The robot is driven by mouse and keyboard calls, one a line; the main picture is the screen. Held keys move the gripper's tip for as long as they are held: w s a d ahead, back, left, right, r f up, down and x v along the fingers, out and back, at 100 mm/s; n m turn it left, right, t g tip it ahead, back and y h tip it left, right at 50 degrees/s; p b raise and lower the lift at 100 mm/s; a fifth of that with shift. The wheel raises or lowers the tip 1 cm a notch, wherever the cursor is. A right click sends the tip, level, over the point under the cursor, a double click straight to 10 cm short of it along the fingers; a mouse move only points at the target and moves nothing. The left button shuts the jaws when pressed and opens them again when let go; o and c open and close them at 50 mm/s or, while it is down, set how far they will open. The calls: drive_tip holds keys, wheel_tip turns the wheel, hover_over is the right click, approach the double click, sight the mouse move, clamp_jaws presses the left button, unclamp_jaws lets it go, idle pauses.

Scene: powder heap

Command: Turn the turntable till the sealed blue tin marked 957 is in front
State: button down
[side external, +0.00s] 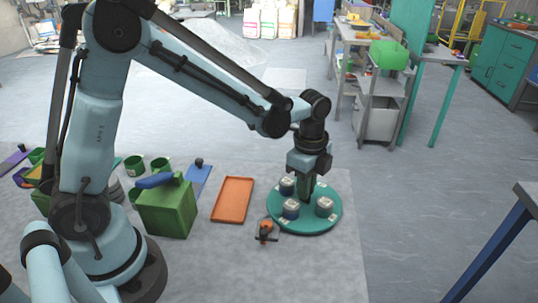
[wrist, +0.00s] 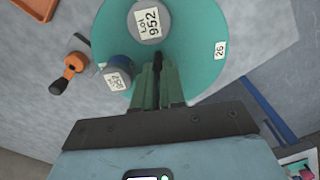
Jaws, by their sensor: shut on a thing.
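The round green turntable (side external: 283,228) lies on the floor mat and carries several blue tins with grey tops and white labels. In the wrist view one tin (wrist: 137,38) is marked Lot 952. A blue-sided tin (wrist: 108,66) left of my fingers has a small label, perhaps 957, but I cannot read it surely. In the side view tins stand at front left (side external: 291,209), right (side external: 324,207) and back left (side external: 287,187). My gripper (side external: 305,199) points down among them, shut on a slim dark peg (wrist: 158,62) of the turntable, mostly hidden by the fingers.
An orange piece with a black knob (side external: 265,233) sits at the turntable's front left edge. An orange tray (side external: 232,200) and a green box with a blue handle (side external: 167,208) stand left. The mat right of the turntable is clear. A steel bench (side external: 524,193) stands far right.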

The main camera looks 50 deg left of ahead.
drive_tip(key=shift+m, duration=1)
drive_tip(key=m, duration=0.4)
drive_tip(key=shift+m, duration=0.3)
drive_tip(key=shift+m, duration=0.3)
drive_tip(key=m, duration=0.3)
drive_tip(key=shift+m, duration=0.3)
drive_tip(key=m, duration=0.4)
